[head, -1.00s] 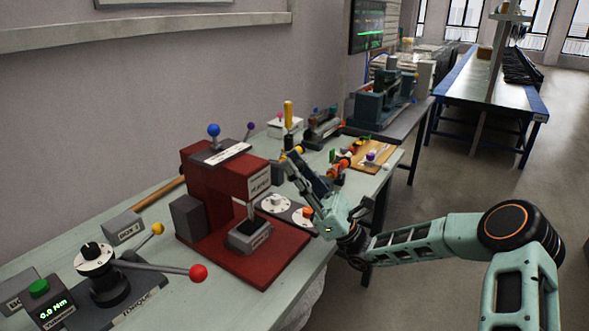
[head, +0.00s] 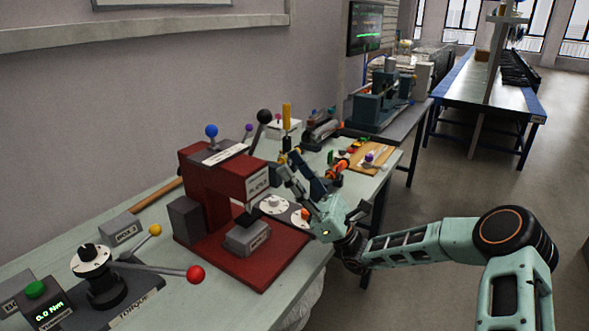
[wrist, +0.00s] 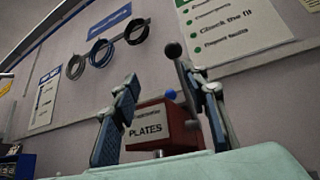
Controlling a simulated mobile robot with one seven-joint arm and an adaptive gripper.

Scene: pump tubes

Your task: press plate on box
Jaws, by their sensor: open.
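The red press (head: 207,195) stands on the bench with a label on its front, and its red head also shows in the wrist view (wrist: 165,128). A lever with a black ball knob (head: 264,116) rises at the press's right side; the knob also shows in the wrist view (wrist: 174,50). A grey labelled box (head: 247,239) sits on the red base under the ram (head: 246,214), with a gap seeming to show between them. I cannot make out a separate plate on the box. My gripper (head: 288,163) is open beside the lever, below the knob, with nothing seen held.
A torque device with a red-knobbed bar (head: 195,273) stands at the front left, near a grey box (head: 120,230). White discs (head: 274,205) lie right of the press. A wooden board (head: 373,158) with small parts lies farther back.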

